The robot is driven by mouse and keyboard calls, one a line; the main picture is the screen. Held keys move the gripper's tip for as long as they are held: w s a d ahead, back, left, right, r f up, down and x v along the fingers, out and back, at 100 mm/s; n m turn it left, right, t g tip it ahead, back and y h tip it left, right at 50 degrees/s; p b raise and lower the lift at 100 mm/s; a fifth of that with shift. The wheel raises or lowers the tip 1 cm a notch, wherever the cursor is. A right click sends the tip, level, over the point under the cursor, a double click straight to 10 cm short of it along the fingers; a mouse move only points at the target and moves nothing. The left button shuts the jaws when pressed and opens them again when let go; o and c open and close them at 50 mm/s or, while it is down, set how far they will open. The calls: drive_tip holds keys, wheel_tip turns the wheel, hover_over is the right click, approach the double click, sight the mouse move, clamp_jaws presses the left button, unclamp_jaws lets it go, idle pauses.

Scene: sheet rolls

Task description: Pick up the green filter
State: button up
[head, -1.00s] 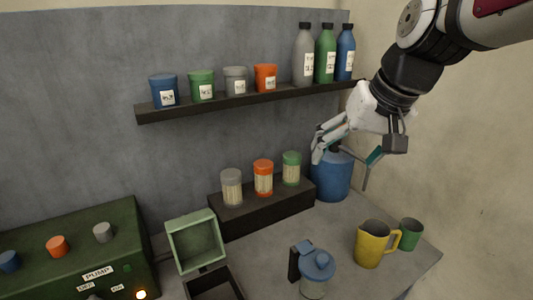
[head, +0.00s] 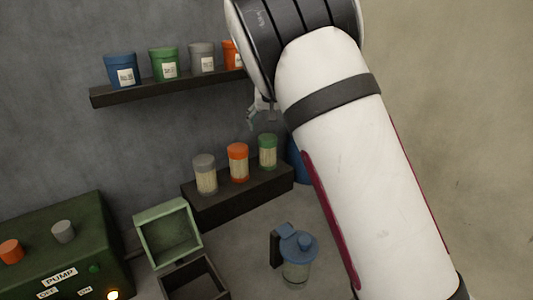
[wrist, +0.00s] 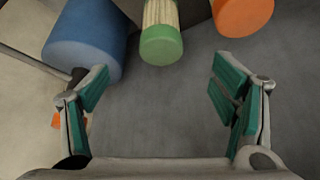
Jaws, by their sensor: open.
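The green filter (head: 268,151) is a pleated cylinder with a green cap. It stands upright at the right end of a low dark block, right of the orange filter (head: 238,162) and the grey filter (head: 205,174). In the wrist view the green filter (wrist: 161,40) shows at the top centre, ahead of my gripper (wrist: 158,95) and apart from both fingers. My gripper is open and empty, with green pads on its fingers. In the head view my arm hides most of the gripper, and only a little of it shows above the green filter.
A blue container (wrist: 88,45) stands beside the green filter. The orange filter (wrist: 243,14) is on its other side. A shelf (head: 160,86) with several pots runs above. A green open box (head: 168,236) and a blue-lidded jar (head: 297,262) stand in front.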

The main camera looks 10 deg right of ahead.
sight(267, 144)
drive_tip(key=x, duration=1.4)
drive_tip(key=shift+a, duration=0.1)
drive_tip(key=shift+c, duration=0.2)
drive_tip(key=c, duration=1.4)
drive_tip(key=shift+c, duration=0.2)
drive_tip(key=shift+r, duration=0.1)
